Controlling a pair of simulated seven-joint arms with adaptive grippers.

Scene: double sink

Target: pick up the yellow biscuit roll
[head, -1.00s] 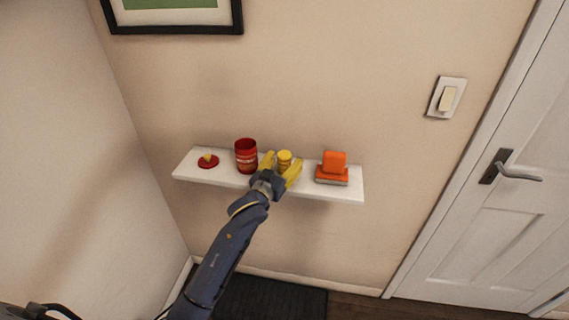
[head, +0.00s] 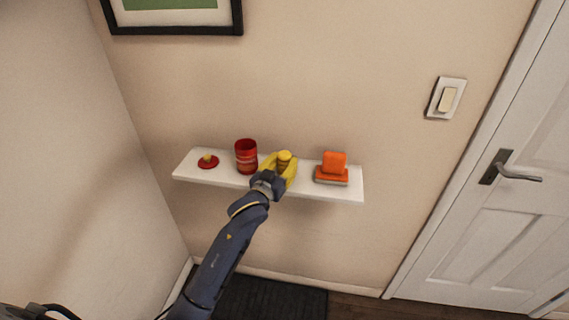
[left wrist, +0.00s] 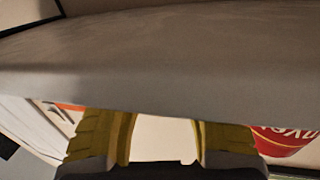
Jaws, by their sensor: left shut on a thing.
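The yellow biscuit roll (head: 284,157) stands upright on the white wall shelf (head: 223,176), right of a red canister, in the head view. My left gripper (head: 283,170), with yellow fingers, is shut around the roll from the front; only the roll's top and a strip of its side show between the fingers. In the left wrist view the yellow fingers (left wrist: 163,130) show at the bottom, partly behind the shelf's grey edge (left wrist: 160,75); the roll cannot be made out there. My right gripper is not in view.
The open red canister (head: 246,156) stands close left of the fingers; it also shows in the left wrist view (left wrist: 283,140). A red lid with a yellow knob (head: 208,161) lies farther left. An orange block-like item (head: 333,168) sits to the right. The wall is behind.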

